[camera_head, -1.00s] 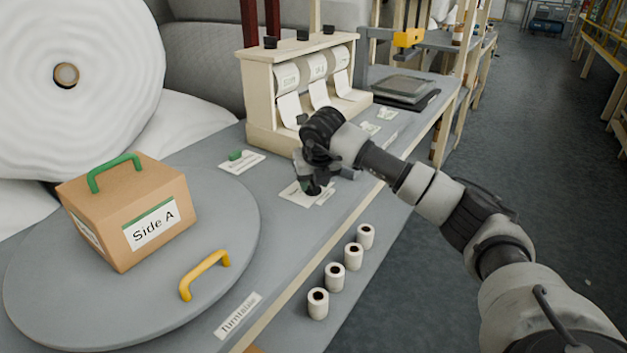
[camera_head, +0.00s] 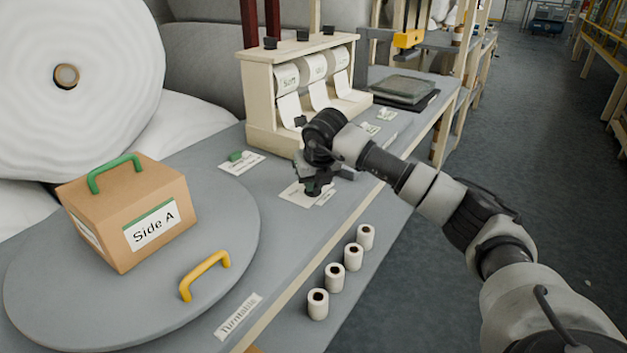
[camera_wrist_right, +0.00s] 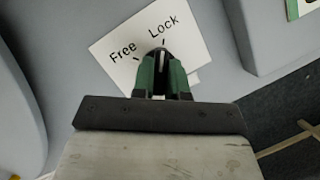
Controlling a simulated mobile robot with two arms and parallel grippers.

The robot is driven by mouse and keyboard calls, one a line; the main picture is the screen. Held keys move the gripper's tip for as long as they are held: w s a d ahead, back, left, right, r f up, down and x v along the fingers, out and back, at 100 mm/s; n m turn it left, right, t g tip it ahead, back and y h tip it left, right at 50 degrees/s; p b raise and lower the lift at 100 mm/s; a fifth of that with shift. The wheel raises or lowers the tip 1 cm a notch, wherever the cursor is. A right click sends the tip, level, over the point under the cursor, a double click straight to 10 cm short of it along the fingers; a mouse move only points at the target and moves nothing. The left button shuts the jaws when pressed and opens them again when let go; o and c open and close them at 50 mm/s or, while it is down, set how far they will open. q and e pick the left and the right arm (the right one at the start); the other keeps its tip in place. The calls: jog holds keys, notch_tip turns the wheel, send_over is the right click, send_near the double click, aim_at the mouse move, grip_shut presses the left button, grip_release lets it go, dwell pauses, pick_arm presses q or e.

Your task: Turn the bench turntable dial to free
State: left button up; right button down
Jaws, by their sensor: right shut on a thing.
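The dial (camera_wrist_right: 158,54) is a small dark knob on a white card (camera_wrist_right: 118,52) printed "Free" and "Lock", with a tick by each word. A pale line on the knob seems to point nearer the Lock tick than the Free tick. My right gripper (camera_wrist_right: 163,78) is shut on the dial, its green-lined fingers on either side and hiding part of it. In the head view, my right gripper (camera_head: 314,188) is over the card (camera_head: 292,194), and the dial is hidden. The round grey turntable (camera_head: 225,225) carries a "Side A" box (camera_head: 95,207). My left gripper is out of view.
A yellow handle (camera_head: 205,272) stands on the turntable's near side. A cream roll dispenser (camera_head: 262,110) stands behind my right gripper. Several small white rolls (camera_head: 335,276) line the bench's front side. A green block (camera_head: 236,156) lies on another card.

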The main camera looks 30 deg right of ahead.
jog(key=shift+d+n+y, duration=0.1)
jog(key=shift+n+y, duration=0.3)
jog(key=shift+n, duration=0.7)
jog(key=shift+r+n+y+p, duration=0.1)
jog(key=shift+n+y+p, duration=0.35)
jog(key=shift+n, duration=0.45)
jog(key=n, duration=0.2)
jog(key=n+y+p, duration=0.1)
jog(key=n, duration=0.1)
jog(key=shift+w+d+n+y, duration=0.1)
jog(key=shift+n+y, duration=0.15)
jog(key=shift+n, duration=0.05)
jog(key=n+y+p, duration=0.1)
jog(key=n, duration=0.1)
jog(key=shift+n+g, duration=0.3)
jog(key=shift+g, duration=0.1)
jog(key=shift+n, duration=0.4)
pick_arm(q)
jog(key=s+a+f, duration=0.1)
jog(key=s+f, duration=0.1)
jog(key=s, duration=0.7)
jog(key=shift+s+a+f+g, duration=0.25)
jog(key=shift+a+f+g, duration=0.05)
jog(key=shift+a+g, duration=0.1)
pick_arm(e)
jog(key=shift+n+g+y, duration=0.4)
jog(key=shift+n+g, duration=0.2)
jog(key=shift+n, duration=0.9)
